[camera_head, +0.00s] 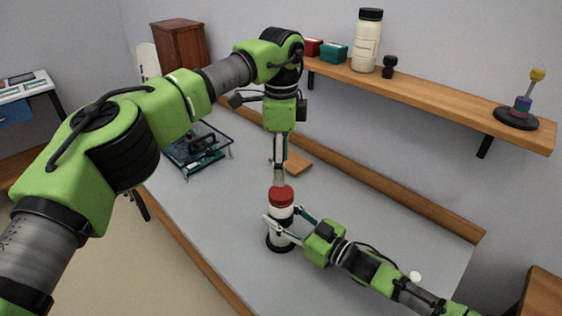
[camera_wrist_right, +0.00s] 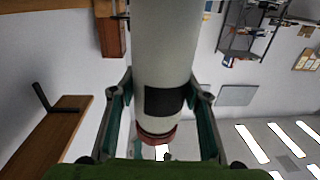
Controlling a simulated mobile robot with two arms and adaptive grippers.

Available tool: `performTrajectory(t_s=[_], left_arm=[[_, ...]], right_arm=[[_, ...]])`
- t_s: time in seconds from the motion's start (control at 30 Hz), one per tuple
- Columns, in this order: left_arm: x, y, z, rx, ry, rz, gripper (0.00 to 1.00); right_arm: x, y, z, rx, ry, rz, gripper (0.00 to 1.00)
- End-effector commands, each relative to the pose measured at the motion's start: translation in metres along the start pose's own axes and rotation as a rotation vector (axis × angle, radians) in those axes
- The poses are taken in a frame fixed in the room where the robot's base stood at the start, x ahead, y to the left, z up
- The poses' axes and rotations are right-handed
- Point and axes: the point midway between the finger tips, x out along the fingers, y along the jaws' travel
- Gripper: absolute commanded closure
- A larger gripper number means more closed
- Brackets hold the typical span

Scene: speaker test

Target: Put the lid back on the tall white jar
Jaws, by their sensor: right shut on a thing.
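The tall white jar (camera_head: 280,226) stands upright on the grey bench, with a black band and dark foot. Its red lid (camera_head: 282,195) is at the jar's top; I cannot tell whether it is fully seated. My right gripper (camera_head: 282,231) is shut around the jar's body from the side. In the right wrist view the jar (camera_wrist_right: 166,50) lies between the fingers, with a black patch and the red lid edge (camera_wrist_right: 157,139) low in the picture. My left gripper (camera_head: 279,176) points straight down at the lid from above; its finger gap and any contact are unclear.
A dark wire-like rack (camera_head: 197,150) stands on the bench at left. A flat wooden block (camera_head: 297,164) lies behind the left gripper. The wall shelf (camera_head: 440,96) holds a black-lidded cream jar (camera_head: 367,42), small boxes and a peg stand (camera_head: 517,112). Bench right of the block is clear.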

Motion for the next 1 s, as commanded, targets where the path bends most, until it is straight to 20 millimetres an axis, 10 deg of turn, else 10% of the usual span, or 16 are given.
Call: performTrajectory(t_s=[0.57, 1.0], left_arm=[[0.002, 0.0, 0.0, -0.084, 0.0, 0.0, 0.43], [0.062, 0.001, 0.0, -0.084, 0.0, 0.003, 0.43]], right_arm=[[0.0, 0.001, 0.0, -0.001, 0.0, 0.001, 1.0], [0.0, 0.001, 0.0, -0.001, 0.0, 0.001, 1.0]])
